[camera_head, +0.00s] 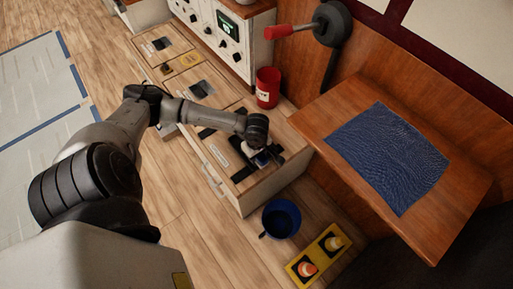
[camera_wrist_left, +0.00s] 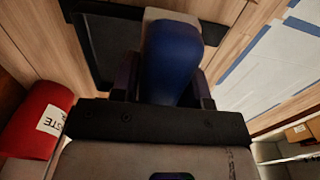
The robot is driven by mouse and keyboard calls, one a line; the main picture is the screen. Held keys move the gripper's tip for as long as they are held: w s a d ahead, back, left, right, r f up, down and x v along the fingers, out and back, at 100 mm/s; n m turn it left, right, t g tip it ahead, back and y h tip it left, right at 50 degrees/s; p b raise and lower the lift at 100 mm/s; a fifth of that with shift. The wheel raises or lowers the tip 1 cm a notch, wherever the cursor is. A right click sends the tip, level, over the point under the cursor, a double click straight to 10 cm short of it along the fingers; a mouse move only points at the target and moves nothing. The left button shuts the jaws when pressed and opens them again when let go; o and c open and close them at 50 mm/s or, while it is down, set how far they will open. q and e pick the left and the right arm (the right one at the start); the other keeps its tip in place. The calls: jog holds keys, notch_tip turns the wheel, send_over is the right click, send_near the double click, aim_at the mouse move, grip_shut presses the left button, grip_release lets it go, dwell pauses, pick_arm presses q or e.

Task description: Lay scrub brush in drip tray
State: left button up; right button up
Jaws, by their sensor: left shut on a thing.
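My left gripper (camera_head: 264,156) reaches over the wooden counter and points down. It is shut on the scrub brush, whose blue body (camera_wrist_left: 172,62) shows between the fingers in the left wrist view, with a pale end at its far side. In the head view only a small blue part of the brush (camera_head: 262,161) shows beside the gripper. The black drip tray (camera_wrist_left: 97,42) lies under and beside the brush. In the head view the tray (camera_head: 241,174) is partly covered by my gripper. Whether the brush touches the tray I cannot tell. My right gripper is not in view.
A red waste bin (camera_head: 267,90) stands on the counter behind the gripper. A wooden table with a blue cloth (camera_head: 390,152) is at the right.

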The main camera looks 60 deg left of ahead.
pick_arm(q)
jog(key=w+a+f, duration=0.1)
jog(key=a, duration=0.1)
jog(key=w+a+f, duration=0.1)
jog(key=a, duration=0.1)
jog(key=w+a+f+b, duration=0.1)
jog(key=f, duration=0.1)
jog(key=shift+w+a+f, duration=0.1)
jog(key=shift+a, duration=0.3)
jog(key=shift+w+a+f, duration=0.15)
jog(key=shift+a+f, duration=0.05)
jog(key=shift+f+b, duration=0.45)
jog(key=shift+f, duration=1.6)
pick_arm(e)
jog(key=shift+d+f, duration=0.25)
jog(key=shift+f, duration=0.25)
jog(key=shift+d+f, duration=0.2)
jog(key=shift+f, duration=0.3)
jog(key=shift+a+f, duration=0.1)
pick_arm(q)
jog(key=o, duration=0.9)
jog(key=shift+o, duration=0.2)
